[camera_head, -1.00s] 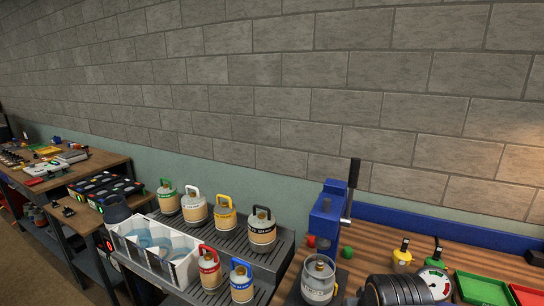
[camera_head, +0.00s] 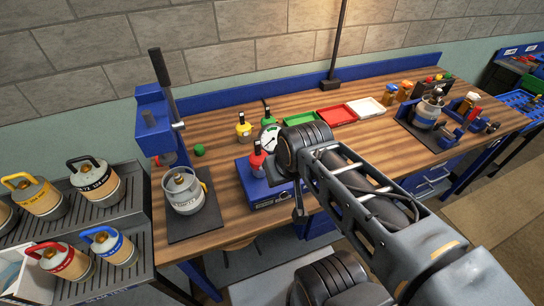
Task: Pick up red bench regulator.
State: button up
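The red bench regulator (camera_head: 257,160) appears to be the small red-bodied piece with a dark top, upright at the blue box (camera_head: 268,188) on the wooden bench. Whether it stands on the box or behind it is unclear. Similar yellow (camera_head: 243,128) and green (camera_head: 268,117) pieces stand behind it, near a round white gauge (camera_head: 269,139). My arm reaches in from the lower right, its dark joint just right of the red piece. A dark narrow part (camera_head: 298,207) below that joint may be my gripper; its fingers cannot be made out.
A blue press (camera_head: 152,125) with a tall lever and a grey canister (camera_head: 183,191) stand at the bench's left. Green (camera_head: 300,120), red (camera_head: 337,115) and white (camera_head: 369,107) trays lie along the back. Gas cylinders fill a rack at far left.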

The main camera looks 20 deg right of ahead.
aim_at(256, 159)
jog(key=u, duration=3.6)
jog(key=k, duration=0.55)
jog(key=z, duration=1.2)
